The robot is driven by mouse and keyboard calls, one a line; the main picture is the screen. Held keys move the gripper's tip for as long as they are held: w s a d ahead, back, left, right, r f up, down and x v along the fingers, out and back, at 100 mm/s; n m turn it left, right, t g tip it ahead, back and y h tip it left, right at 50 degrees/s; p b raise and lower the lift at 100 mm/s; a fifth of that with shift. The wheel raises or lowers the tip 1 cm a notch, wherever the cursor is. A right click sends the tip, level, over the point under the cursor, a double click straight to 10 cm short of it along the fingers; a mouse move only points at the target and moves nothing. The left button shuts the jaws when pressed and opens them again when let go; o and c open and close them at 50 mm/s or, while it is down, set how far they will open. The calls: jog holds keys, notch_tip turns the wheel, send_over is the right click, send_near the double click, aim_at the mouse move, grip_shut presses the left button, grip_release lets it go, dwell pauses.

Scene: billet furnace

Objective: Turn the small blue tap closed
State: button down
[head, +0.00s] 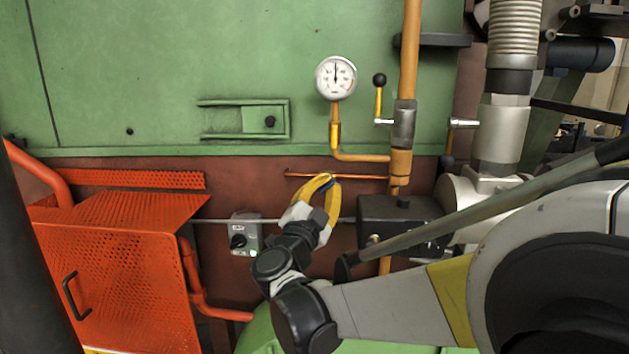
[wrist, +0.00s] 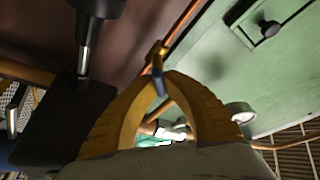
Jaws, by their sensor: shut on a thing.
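The small blue tap (head: 327,185) is on the thin copper pipe (head: 300,174) in front of the red-brown panel, and most of it is hidden by my fingers. My gripper (head: 324,179) has yellow fingers and is shut on the tap. In the wrist view the tap's blue handle (wrist: 158,86) shows between the tips of my gripper (wrist: 160,80), and a brass-coloured pipe end (wrist: 156,54) is just beyond. The handle's exact angle is too small to tell.
A pressure gauge (head: 336,78) and a yellow lever with a black knob (head: 379,92) are above right. A black box (head: 400,219) is close on the right. A grey switch box (head: 245,236) and orange perforated guard (head: 120,285) are to the left.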

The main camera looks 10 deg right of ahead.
jog(key=m+g+p, duration=0.1)
jog(key=m, duration=0.1)
jog(key=m+g+p, duration=0.1)
jog(key=m, duration=0.2)
jog(key=shift+r+h, duration=0.1)
jog(key=shift+h, duration=0.2)
jog(key=shift+m+g+y+p, duration=0.4)
jog(key=shift+m+g+p, duration=0.65)
jog(key=shift+m, duration=1.15)
jog(key=shift+f, duration=0.25)
jog(key=c, duration=1.5)
grip_release()
jog(key=v, duration=1.2)
